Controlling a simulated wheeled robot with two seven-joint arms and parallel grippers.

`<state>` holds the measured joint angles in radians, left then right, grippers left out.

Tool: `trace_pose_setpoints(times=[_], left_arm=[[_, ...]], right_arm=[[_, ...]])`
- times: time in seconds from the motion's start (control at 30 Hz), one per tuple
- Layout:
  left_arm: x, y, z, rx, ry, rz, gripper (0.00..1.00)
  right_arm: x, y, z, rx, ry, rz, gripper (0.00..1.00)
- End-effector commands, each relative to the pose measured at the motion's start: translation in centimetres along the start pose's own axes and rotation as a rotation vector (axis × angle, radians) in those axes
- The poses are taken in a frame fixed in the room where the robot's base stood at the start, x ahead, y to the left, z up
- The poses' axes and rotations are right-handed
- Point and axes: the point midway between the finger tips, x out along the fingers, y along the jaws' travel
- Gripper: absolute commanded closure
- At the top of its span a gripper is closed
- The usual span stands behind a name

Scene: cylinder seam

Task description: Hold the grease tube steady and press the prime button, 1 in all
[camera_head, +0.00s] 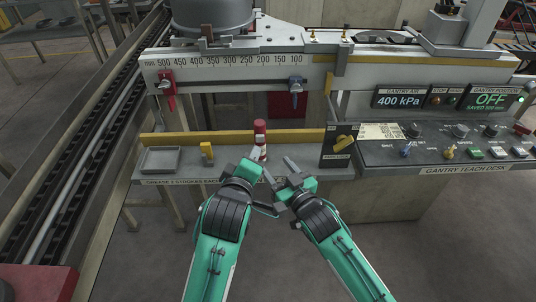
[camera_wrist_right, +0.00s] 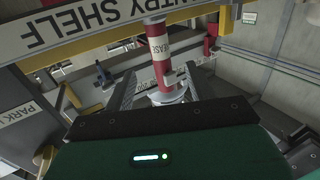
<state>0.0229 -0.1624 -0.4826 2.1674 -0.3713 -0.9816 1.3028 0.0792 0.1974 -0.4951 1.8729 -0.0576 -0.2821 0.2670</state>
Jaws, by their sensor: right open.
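The grease tube (camera_head: 260,128) is red with a white label and stands upright on the shelf in the head view. It also shows in the right wrist view (camera_wrist_right: 162,70), in line with the gap between my right fingers. My left gripper (camera_head: 254,156) is at the tube's lower part, overlapping it in the head view; whether its jaws are closed on it is unclear. My right gripper (camera_head: 279,168) is open and empty, just right of and nearer than the tube. It also shows in the right wrist view (camera_wrist_right: 160,90). I cannot make out a labelled prime button.
The shelf (camera_head: 225,173) carries a grey tray (camera_head: 160,160) and a yellow block (camera_head: 207,151) at left. A dark box with a yellow part (camera_head: 339,146) stands at right, beside the teach desk (camera_head: 440,158). A ruled beam (camera_head: 230,62) with red and blue clamps crosses behind.

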Motion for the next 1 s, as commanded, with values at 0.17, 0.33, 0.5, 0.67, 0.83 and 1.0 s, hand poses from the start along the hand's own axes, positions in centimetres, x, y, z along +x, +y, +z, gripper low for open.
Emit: trace_pose_setpoints(times=[0.17, 0.33, 0.5, 0.67, 0.83, 1.0], left_arm=[[0.0, 0.0, 0.0, 0.000, 0.000, 0.000, 0.64], [0.0, 0.0, 0.0, 0.000, 0.000, 0.000, 0.64], [0.0, 0.0, 0.0, 0.000, 0.000, 0.000, 0.64], [0.0, 0.0, 0.0, 0.000, 0.000, 0.000, 0.64], [0.0, 0.0, 0.0, 0.000, 0.000, 0.000, 0.64], [0.0, 0.0, 0.0, 0.000, 0.000, 0.000, 0.64]], right_arm=[[3.2, 0.1, -0.1, -0.001, 0.002, 0.001, 0.44], [6.6, 0.1, -0.1, 0.000, 0.001, 0.001, 0.44], [9.7, 0.1, -0.1, 0.000, 0.001, 0.001, 0.44], [11.5, 0.1, 0.0, -0.001, 0.000, 0.001, 0.44], [12.4, 0.1, 0.0, -0.001, 0.000, 0.001, 0.44], [12.5, 0.1, 0.0, -0.001, 0.000, 0.001, 0.44]])
